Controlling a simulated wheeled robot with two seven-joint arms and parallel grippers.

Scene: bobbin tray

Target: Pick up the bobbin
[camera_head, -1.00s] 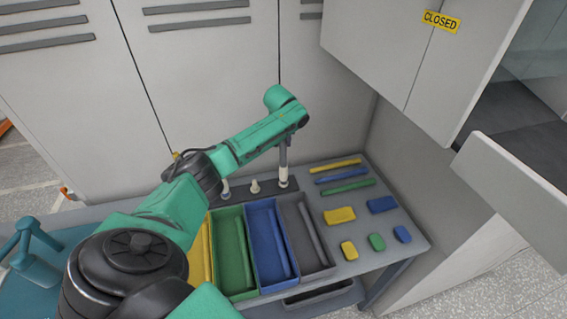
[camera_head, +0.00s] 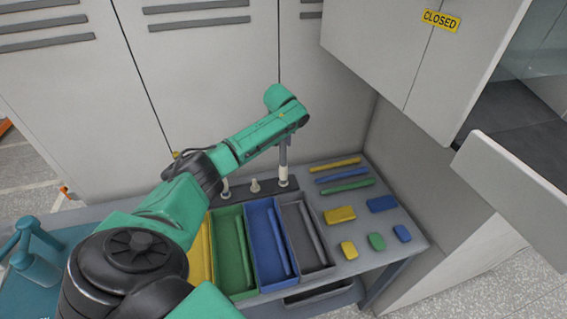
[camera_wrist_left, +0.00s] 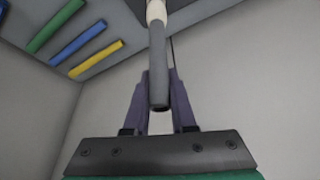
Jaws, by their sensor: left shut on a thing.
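The bobbin (camera_wrist_left: 158,50) is a slim grey cylinder, seen in the left wrist view between the two dark fingers of my left gripper (camera_wrist_left: 160,75). My left gripper is shut on it. At its far end the bobbin meets a cream-white piece (camera_wrist_left: 156,12). In the head view the bobbin (camera_head: 283,156) stands upright under my left wrist, above the cream-white piece on a dark strip at the table's back. The fingers are too small to make out there. My right gripper is not in view.
Two other cream pegs (camera_head: 255,185) stand on the dark strip (camera_head: 268,190). In front are yellow, green, blue and grey trays (camera_head: 305,274). Several coloured bars and blocks (camera_head: 340,215) lie to the right. Grey cabinet walls (camera_head: 210,80) stand close behind.

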